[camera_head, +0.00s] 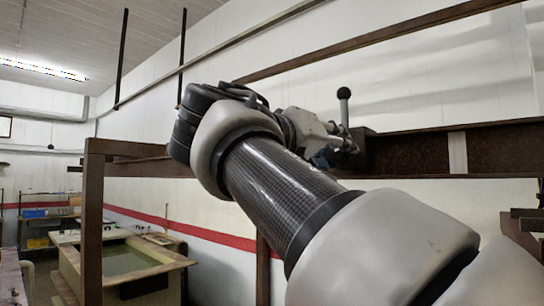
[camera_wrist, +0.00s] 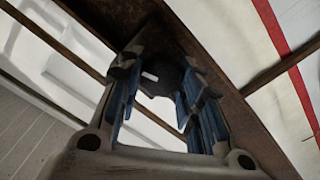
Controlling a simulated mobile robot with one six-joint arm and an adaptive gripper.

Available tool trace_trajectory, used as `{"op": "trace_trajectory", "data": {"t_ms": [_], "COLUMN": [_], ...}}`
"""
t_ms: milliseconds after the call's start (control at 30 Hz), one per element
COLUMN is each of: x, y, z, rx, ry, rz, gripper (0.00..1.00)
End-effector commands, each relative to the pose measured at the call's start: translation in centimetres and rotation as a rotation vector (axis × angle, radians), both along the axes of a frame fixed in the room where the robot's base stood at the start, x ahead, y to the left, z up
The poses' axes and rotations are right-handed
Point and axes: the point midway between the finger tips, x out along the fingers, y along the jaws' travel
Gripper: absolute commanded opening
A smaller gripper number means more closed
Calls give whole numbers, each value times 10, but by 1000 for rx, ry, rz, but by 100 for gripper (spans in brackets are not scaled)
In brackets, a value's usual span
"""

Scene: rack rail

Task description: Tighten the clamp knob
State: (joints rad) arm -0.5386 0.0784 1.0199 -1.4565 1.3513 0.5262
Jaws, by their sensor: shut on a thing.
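My gripper (camera_head: 338,142) is at the rusty rail (camera_head: 405,152) in the head view, beside a dark block on it. In the wrist view my gripper (camera_wrist: 163,76) has its blue-padded fingers on both sides of a dark clamp knob (camera_wrist: 161,86), and is shut on it. The knob lies against the rail (camera_wrist: 232,112), between the fingertips. Its outline is partly hidden by the fingers. In the head view my gripper and arm hide the knob. A lever with a black ball top (camera_head: 344,94) stands upright just behind my gripper.
A rusty post (camera_head: 93,225) stands at the left, joined to the rail. A tank (camera_head: 120,262) is on the floor at lower left. Another brown beam (camera_head: 370,40) runs above along the white wall. My arm covers much of the middle and lower right.

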Motion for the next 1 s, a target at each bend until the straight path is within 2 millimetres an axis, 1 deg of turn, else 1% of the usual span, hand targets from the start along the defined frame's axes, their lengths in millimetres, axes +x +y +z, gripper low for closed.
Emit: {"op": "trace_trajectory", "data": {"t_ms": [200, 633, 667, 933, 1000], "x": [0, 0, 0, 0, 0], "y": [0, 0, 0, 0, 0], "z": [0, 0, 0, 0, 0], "rx": [30, 35, 35, 34, 34], "ry": [-29, -33, -33, -34, -34], "rz": [-1, -1, -1, 0, 0], "gripper": [9, 9, 35, 53, 54]}}
